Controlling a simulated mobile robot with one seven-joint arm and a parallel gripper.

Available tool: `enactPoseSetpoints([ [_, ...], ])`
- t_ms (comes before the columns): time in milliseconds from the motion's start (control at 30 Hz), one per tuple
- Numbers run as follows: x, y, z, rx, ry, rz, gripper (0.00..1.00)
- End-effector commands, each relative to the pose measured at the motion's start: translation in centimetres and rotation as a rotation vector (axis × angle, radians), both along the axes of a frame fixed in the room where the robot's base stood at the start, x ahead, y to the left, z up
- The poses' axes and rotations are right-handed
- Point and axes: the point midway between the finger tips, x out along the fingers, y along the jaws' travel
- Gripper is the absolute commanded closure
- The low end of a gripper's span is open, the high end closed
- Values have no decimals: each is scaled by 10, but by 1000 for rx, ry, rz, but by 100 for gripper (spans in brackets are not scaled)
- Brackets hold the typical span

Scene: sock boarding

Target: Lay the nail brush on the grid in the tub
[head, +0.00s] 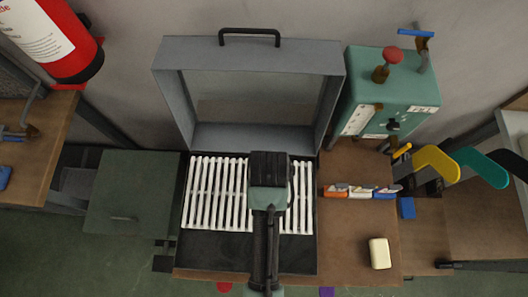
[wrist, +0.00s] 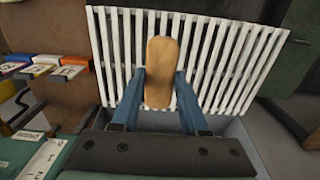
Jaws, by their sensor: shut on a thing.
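The nail brush (wrist: 163,60), a wooden oblong with a rounded end, is in my gripper (wrist: 160,82), between its two blue fingers in the wrist view. My gripper is shut on it. The white slatted grid (head: 215,195) lies in the dark tub (head: 215,245) in the head view. The grid (wrist: 225,65) also shows behind the brush in the wrist view. My arm reaches over the right half of the grid in the head view and hides the fingers and the brush there. I cannot tell whether the brush touches the grid.
A raised grey frame with a handle (head: 250,38) stands behind the tub. A teal box (head: 395,90) with a red knob is at the back right. Several small coloured blocks (head: 360,191) and a cream block (head: 379,253) lie on the wooden top to the right.

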Motion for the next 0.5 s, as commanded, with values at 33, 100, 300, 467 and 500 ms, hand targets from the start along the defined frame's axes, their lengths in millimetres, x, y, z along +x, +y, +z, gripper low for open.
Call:
enactPoseSetpoints([
  [33, -1, 0, -7, 0, 3, 1, 100],
  [100, 0, 0, -13, 0, 0, 1, 100],
  [300, -1, 0, -38, 0, 2, 1, 100],
  [467, 0, 0, -55, 0, -1, 1, 100],
  [500, 0, 0, -57, 0, -1, 1, 100],
])
